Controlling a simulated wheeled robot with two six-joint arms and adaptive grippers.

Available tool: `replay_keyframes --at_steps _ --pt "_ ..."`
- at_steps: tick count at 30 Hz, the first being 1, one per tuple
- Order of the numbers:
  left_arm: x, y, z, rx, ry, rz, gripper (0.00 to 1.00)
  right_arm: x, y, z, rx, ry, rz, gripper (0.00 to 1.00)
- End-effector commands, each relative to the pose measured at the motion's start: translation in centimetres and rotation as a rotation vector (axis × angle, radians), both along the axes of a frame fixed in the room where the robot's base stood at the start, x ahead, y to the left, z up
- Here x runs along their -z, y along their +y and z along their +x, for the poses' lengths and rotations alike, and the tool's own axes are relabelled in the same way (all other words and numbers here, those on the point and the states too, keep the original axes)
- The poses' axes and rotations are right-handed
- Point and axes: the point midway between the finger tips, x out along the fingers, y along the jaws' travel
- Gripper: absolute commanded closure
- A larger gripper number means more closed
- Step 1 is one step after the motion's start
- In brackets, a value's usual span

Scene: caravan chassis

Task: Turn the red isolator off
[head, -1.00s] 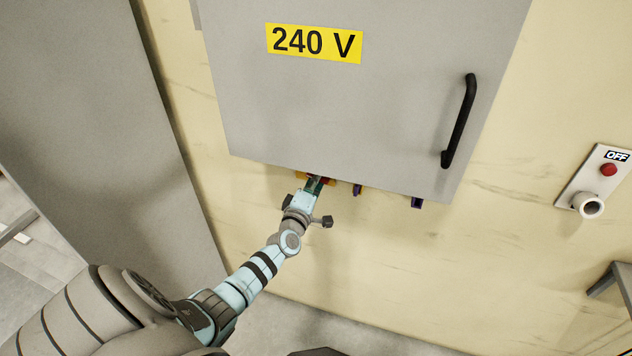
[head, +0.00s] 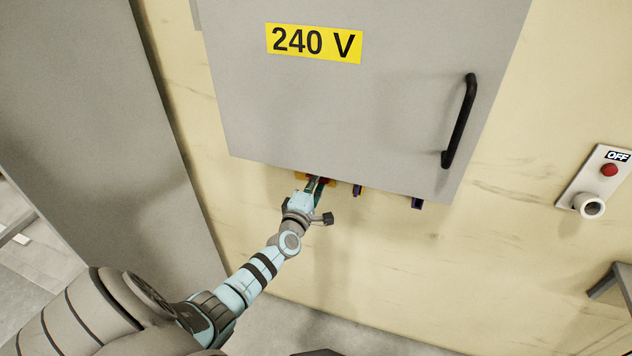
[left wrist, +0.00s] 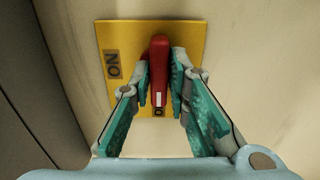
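The red isolator (left wrist: 158,70) shows in the left wrist view as a red handle on a square yellow plate (left wrist: 190,32). The plate's left side carries the label ON. The handle's white-marked end points down in that view, at a second label mostly hidden by handle and fingers. My left gripper (left wrist: 160,78) has a finger close against each side of the handle and appears shut on it. In the head view, my left gripper (head: 317,183) reaches up under the grey cabinet's lower edge, where only bits of red and yellow show. My right gripper is not in view.
The grey cabinet (head: 340,110) with a 240 V sign overhangs the isolator. A panel with a red button (head: 608,170) is on the right wall. A grey cabinet side (head: 95,120) stands left.

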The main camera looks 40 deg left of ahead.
Motion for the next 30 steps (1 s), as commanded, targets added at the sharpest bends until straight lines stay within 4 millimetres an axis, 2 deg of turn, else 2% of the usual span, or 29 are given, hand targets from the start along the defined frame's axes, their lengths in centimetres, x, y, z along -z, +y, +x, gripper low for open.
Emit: replay_keyframes --at_steps 3,11,14,17,24,27,30 --pt "0.0 0.0 0.0 0.0 0.0 0.001 0.67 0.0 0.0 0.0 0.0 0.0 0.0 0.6" --pt "0.0 0.0 -0.1 0.0 0.0 0.002 0.67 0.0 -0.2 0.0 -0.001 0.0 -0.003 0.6" --pt "0.0 -0.3 -0.9 0.001 -0.001 0.0 0.67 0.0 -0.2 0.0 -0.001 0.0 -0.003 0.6" --pt "0.1 -1.0 -2.9 0.002 0.001 0.0 0.67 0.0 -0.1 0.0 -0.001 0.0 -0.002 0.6" --pt "0.1 -3.2 -9.1 0.001 0.002 0.0 0.67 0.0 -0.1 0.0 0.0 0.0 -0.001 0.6" --pt "0.0 -3.7 -10.7 0.0 0.001 0.001 0.67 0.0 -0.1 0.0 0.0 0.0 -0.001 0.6" --pt "0.0 -3.9 -11.3 0.0 0.0 0.001 0.67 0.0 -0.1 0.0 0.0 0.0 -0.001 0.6"
